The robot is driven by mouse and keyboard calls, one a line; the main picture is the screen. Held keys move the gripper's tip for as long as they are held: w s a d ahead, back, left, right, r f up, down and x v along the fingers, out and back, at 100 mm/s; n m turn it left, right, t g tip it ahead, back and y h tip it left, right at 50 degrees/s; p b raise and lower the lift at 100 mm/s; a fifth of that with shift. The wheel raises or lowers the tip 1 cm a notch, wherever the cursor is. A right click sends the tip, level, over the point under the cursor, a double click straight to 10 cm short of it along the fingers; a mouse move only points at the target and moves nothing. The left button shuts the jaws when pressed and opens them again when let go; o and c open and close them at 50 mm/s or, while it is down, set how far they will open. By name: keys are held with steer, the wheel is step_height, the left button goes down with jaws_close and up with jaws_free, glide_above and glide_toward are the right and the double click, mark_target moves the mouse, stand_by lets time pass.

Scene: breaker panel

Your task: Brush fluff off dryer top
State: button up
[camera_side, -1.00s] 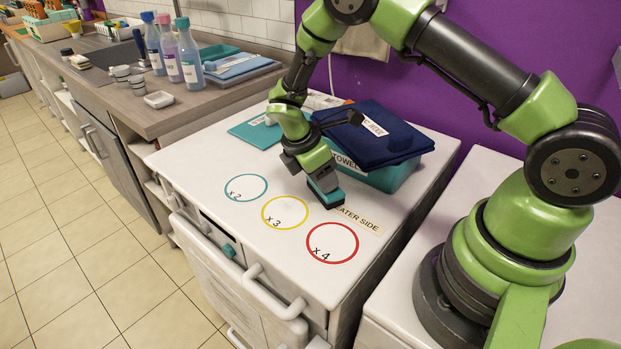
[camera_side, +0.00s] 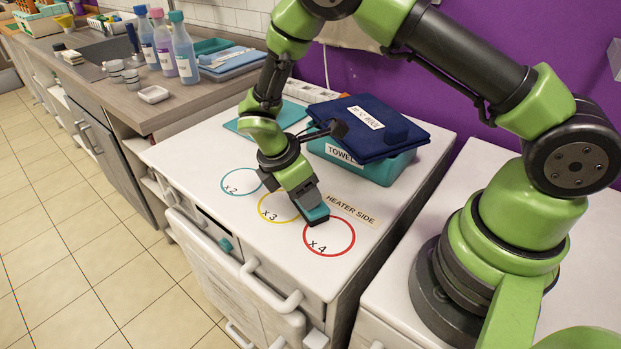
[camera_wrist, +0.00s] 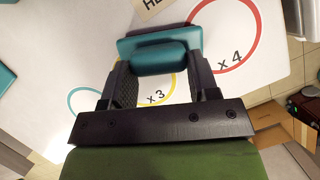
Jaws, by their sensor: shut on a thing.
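The white dryer top (camera_side: 192,160) carries a teal ring (camera_side: 241,182), a yellow ring (camera_side: 262,212) and a red ring (camera_side: 329,252), marked x2, x3 and x4. My gripper (camera_side: 308,201) is shut on a teal-and-dark brush (camera_side: 316,214). The brush is low at the dryer top, between the yellow and red rings; I cannot tell whether it touches the surface. In the wrist view the brush (camera_wrist: 160,52) spans both fingers, with the red ring to its right. No fluff can be made out on the surface.
A teal box labelled TOWEL (camera_side: 375,167) with a folded navy cloth (camera_side: 370,125) on it stands at the back right. A HEATER SIDE label (camera_side: 351,209) lies behind the red ring. Several bottles (camera_side: 183,48) stand on the counter at left. The front left is clear.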

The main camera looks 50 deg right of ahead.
steer(key=shift+s+a, duration=0.1)
steer(key=shift+a, duration=0.25)
steer(key=shift+s, duration=0.85)
steer(key=shift+d, duration=3.85)
step_height(320, 180, up, 8)
steer(key=shift+a, duration=0.15)
